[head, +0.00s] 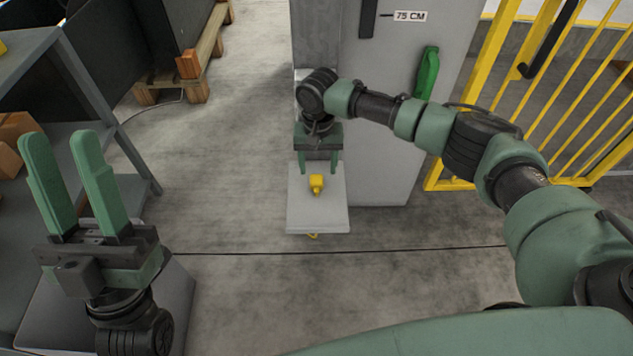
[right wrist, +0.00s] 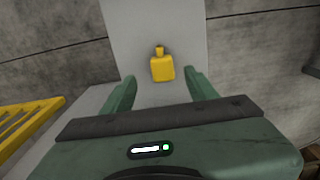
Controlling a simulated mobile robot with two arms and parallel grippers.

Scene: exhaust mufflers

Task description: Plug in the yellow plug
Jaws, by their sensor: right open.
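A small yellow plug (head: 316,184) lies on a light grey shelf (head: 318,216) in front of a grey cabinet. It also shows in the right wrist view (right wrist: 162,67), between and a little beyond my fingertips. My right gripper (head: 318,170) is open above the shelf, with its fingers pointing toward the plug and nothing between them that I can see touching. My left gripper (head: 70,150) is open and empty at the left, its fingers pointing up, far from the plug. No socket can be made out.
The grey cabinet (head: 385,150) carries a green handle-like object (head: 427,73) and a 75 CM label. A yellow barred gate (head: 545,90) stands at the right. A grey rack (head: 75,110) is near my left gripper. A wooden pallet (head: 190,75) lies behind. A dark cable or line (head: 240,253) crosses the floor.

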